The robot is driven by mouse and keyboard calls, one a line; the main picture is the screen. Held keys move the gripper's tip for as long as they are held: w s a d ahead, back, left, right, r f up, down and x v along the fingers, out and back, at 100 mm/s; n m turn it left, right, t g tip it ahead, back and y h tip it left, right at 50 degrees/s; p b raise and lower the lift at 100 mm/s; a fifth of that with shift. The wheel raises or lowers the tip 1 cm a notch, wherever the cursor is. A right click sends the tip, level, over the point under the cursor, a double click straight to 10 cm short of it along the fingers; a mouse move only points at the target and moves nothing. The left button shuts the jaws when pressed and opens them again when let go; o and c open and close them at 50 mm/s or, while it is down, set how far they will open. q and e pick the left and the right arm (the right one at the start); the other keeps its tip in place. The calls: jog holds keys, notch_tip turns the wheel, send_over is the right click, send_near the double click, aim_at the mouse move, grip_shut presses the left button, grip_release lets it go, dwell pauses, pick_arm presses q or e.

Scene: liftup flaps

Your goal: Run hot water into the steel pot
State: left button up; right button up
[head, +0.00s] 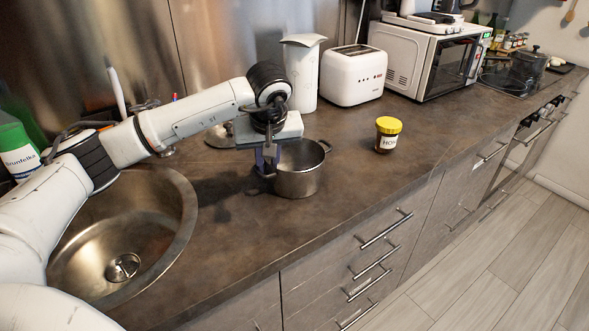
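The steel pot (300,181) stands upright on the dark counter, right of the round steel sink (183,215). Its right handle points to the back right. My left gripper (266,170) points down at the pot's left side, by its near-left handle. Its fingers overlap the rim and handle area, and I cannot tell whether they are closed on it. The sink is empty around its drain. My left arm crosses above the sink's back edge and hides most of whatever tap is there. My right gripper is not in view.
A honey jar (388,134) with a yellow lid stands right of the pot. Behind are a white canister (303,75), a toaster (353,76) and a microwave (425,60). A green bottle (17,148) stands at the far left. The counter in front of the pot is clear.

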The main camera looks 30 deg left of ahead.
pick_arm(q)
jog(key=shift+w+f, duration=0.1)
jog(key=shift+f, duration=0.2)
grip_shut()
jog(key=shift+f, duration=0.1)
dwell(1.1)
